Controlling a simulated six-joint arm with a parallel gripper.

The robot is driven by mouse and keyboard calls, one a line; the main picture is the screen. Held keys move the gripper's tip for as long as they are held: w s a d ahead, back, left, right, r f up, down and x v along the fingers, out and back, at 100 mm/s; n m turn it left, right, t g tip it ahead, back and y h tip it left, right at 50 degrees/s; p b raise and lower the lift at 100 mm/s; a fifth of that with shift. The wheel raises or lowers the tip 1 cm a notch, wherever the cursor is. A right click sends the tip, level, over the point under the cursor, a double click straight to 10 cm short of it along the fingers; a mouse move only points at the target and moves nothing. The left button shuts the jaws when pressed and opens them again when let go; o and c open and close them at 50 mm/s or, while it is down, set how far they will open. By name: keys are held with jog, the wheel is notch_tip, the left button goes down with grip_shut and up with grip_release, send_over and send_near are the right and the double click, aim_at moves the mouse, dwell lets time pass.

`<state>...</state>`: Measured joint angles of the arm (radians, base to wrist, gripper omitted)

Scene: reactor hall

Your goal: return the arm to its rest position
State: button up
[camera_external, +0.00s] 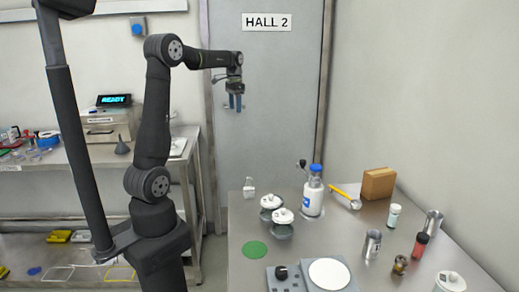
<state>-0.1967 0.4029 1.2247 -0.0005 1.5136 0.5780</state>
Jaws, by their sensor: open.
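My arm stands upright at the left of the steel table, its forearm reaching right in front of the grey door. My gripper (235,103) hangs from the end of the forearm, pointing down.
The steel table (345,244) holds a white bottle with a blue cap (313,193), two lidded pots, a green disc (255,250), a hotplate (329,274), a brown block (378,184) and several small jars. A side bench with a READY display (114,100) stands behind my arm. The air around my gripper is free.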

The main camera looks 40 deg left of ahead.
jog(key=shift+m, duration=0.4)
jog(key=shift+w+d, duration=0.2)
jog(key=shift+d, duration=0.95)
jog(key=shift+w+d, duration=0.2)
jog(key=shift+d, duration=0.95)
